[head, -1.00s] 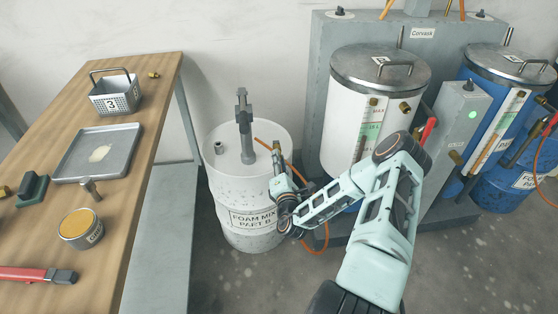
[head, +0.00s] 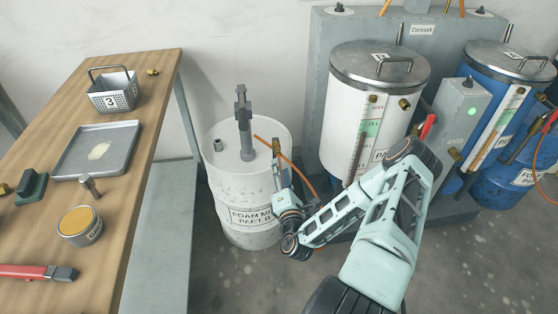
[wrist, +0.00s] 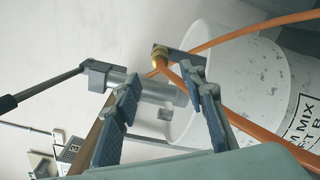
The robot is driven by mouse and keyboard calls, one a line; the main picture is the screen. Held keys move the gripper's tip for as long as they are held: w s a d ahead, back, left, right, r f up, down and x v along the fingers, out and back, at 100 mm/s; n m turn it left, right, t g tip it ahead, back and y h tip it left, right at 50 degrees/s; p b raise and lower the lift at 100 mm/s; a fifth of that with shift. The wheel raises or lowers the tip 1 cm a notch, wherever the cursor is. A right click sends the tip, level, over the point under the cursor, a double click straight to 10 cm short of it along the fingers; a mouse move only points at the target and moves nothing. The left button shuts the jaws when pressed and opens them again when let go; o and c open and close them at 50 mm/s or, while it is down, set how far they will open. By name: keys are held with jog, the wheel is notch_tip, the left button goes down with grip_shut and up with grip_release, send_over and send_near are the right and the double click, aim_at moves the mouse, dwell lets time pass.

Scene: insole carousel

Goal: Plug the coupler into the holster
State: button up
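The brass coupler (wrist: 159,53) on the end of an orange hose shows in the wrist view, just beyond my fingertips. It is against a small grey bracket (wrist: 185,57) that looks like the holster; I cannot tell how deeply it sits. In the head view the coupler (head: 276,145) shows small at the right side of the white drum. My gripper (wrist: 163,82) has its two blue-padded fingers apart, with a gap between them and nothing clearly clamped. In the head view my gripper (head: 282,185) is low beside the drum, below the coupler.
The white drum (head: 232,185) carries a grey pump (head: 243,125). An orange hose (head: 298,172) runs beside it. A white tank (head: 345,110) and a blue tank (head: 482,95) stand at right. A wooden bench (head: 125,205) with a tray (head: 72,172) and a basket (head: 115,105) is at left.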

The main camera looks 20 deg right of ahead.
jog(key=shift+v, duration=2.25)
